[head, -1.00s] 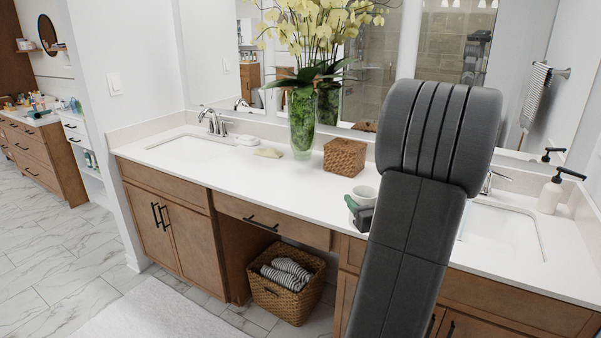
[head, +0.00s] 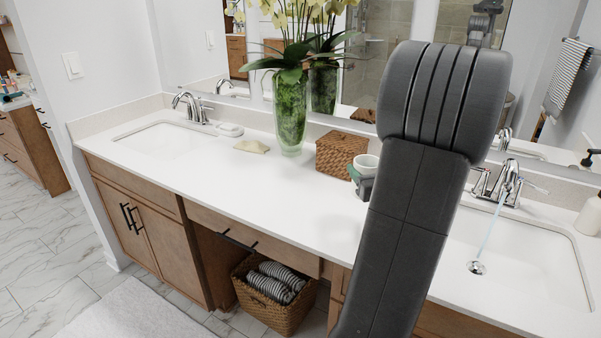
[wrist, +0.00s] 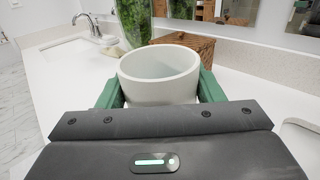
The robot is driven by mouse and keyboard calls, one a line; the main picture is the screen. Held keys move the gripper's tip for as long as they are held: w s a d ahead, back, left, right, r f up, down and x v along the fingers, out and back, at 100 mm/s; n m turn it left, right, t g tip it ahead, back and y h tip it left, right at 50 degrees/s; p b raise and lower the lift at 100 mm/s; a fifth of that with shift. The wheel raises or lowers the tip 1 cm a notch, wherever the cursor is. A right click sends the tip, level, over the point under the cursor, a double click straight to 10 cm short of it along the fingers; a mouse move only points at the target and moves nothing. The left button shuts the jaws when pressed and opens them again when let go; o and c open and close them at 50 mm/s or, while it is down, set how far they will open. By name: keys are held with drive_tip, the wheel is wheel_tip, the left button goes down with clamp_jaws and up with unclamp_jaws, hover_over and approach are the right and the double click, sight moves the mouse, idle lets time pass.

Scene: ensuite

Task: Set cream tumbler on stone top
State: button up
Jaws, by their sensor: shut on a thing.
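The cream tumbler (wrist: 160,76) is upright between the green fingers of my gripper (wrist: 160,92) in the wrist view. My gripper is shut on it. In the head view the tumbler (head: 366,164) shows just left of my dark arm, in front of the woven box, with part of my gripper (head: 362,182) beside it. The white stone top (head: 270,192) runs along the vanity below. The tumbler's base is hidden, so I cannot tell whether it touches the stone top.
A woven box (head: 341,155) and a green glass vase (head: 291,122) with flowers stand behind. Water runs from the tap into the right sink (head: 520,245). The counter's middle is clear.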

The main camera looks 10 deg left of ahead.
wheel_tip(320, 180, down, 10)
drive_tip(key=shift+r+b, duration=0.15)
drive_tip(key=shift+b, duration=0.2)
idle(0.4)
drive_tip(key=o, duration=1.1)
drive_tip(key=shift+f, duration=0.2)
drive_tip(key=shift+r, duration=0.1)
drive_tip(key=shift+r, duration=0.15)
drive_tip(key=b+v, duration=0.1)
drive_tip(key=v, duration=1.1)
